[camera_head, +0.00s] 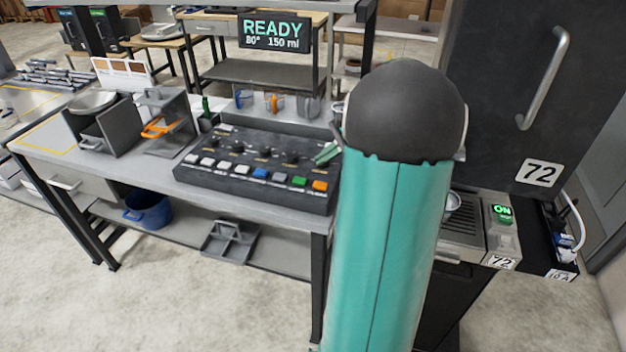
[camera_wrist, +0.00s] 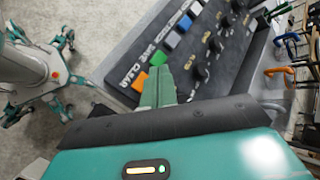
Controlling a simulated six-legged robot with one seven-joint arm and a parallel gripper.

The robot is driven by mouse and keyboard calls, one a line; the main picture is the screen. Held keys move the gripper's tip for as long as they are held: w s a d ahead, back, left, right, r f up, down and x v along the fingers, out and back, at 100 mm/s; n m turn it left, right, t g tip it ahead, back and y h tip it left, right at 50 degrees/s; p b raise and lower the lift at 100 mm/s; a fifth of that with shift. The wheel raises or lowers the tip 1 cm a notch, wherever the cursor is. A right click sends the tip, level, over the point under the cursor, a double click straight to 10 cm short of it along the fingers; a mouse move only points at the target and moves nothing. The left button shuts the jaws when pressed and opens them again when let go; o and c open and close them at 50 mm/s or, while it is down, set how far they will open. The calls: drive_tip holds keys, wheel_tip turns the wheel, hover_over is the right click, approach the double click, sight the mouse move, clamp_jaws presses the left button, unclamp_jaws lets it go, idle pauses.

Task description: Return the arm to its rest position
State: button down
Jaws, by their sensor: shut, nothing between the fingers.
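My gripper (camera_wrist: 160,84) shows at the centre of the wrist view, with its green fingers together and nothing between them. In the head view its green fingertips (camera_head: 327,153) peek out left of my raised teal arm, near the right end of the control panel. The dark control panel (camera_head: 262,165) has knobs and a row of coloured buttons. It also shows in the wrist view (camera_wrist: 222,58), beyond the fingers. I cannot tell whether the fingers touch it. My arm hides most of the gripper in the head view.
A display (camera_head: 275,32) reads READY, 80°, 150 ml. Right of my arm stands a dark cabinet marked 72 (camera_head: 490,90), with a lit ON switch (camera_head: 502,213) below. The grey bench (camera_head: 130,165) holds a dark holder and an orange clamp (camera_head: 160,127). A blue bucket (camera_head: 148,209) sits below.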

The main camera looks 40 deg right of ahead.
drive_tip(key=s+a+r+n+g+h, duration=0.1)
drive_tip(key=a+r+n+g, duration=0.2)
drive_tip(key=a, duration=0.8)
drive_tip(key=a+r+n+g+h, duration=0.15)
drive_tip(key=a+n, duration=0.35)
drive_tip(key=a, duration=0.5)
drive_tip(key=s+a+r+n+t+h, duration=0.1)
drive_tip(key=s+a+n+t+h, duration=0.2)
drive_tip(key=s+a+n, duration=0.7)
drive_tip(key=a+n, duration=0.1)
drive_tip(key=a, duration=0.3)
drive_tip(key=shift+r, duration=0.2)
drive_tip(key=shift+d, duration=0.2)
